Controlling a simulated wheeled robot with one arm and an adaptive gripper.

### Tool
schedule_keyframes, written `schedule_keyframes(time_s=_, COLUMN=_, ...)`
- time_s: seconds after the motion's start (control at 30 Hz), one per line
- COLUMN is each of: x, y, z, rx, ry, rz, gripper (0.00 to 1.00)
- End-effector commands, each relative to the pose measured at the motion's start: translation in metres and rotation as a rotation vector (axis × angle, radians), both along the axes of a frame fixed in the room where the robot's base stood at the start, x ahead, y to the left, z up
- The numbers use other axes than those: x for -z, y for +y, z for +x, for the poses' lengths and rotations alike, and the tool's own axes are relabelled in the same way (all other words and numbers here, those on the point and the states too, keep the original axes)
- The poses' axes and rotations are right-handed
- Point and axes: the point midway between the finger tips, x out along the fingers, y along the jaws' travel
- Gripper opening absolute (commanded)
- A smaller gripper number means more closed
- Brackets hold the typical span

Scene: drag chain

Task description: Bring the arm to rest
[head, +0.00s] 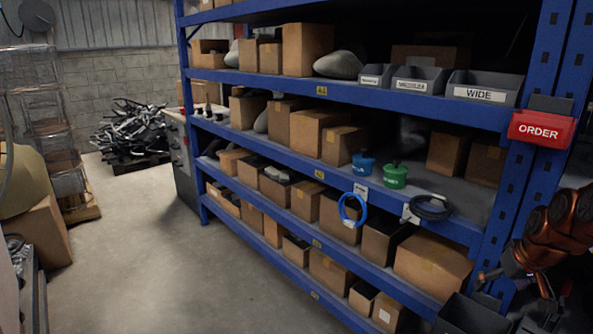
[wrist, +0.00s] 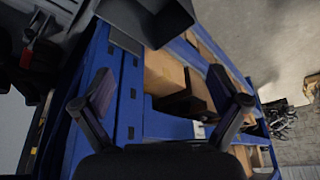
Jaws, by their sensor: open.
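My arm (head: 560,228), copper and black, shows at the right edge of the head view, in front of the blue rack's right end. My gripper (wrist: 162,92) spreads its two dark fingers wide in the wrist view. Nothing is between the fingers. Behind them the wrist view shows a blue rack post and cardboard boxes (wrist: 165,75), tilted on their side. In the head view the gripper's end is dark and partly cut off at the lower right.
The blue rack (head: 330,88) holds boxes, grey bins (head: 482,88), a blue pot (head: 363,164), a green pot (head: 395,176) and hanging coils (head: 351,209). A red ORDER box (head: 538,128) is on its post. A dark bin (head: 470,316) is near my arm.

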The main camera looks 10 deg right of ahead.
Motion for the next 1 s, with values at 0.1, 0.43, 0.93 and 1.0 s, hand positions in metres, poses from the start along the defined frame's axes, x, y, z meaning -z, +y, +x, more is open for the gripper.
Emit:
schedule_keyframes(time_s=0.1, x=-0.027, y=0.065, z=0.002, rx=-0.078, ry=0.034, rz=0.016, gripper=0.97)
schedule_keyframes(time_s=0.43, x=-0.062, y=0.233, z=-0.070, rx=-0.222, ry=0.224, rz=0.046, gripper=0.97)
schedule_keyframes(time_s=0.93, x=-0.067, y=0.327, z=-0.240, rx=-0.161, ry=0.504, rz=0.022, gripper=0.97)
schedule_keyframes(time_s=1.0, x=-0.066, y=0.329, z=-0.251, rx=-0.148, ry=0.521, rz=0.022, gripper=0.97)
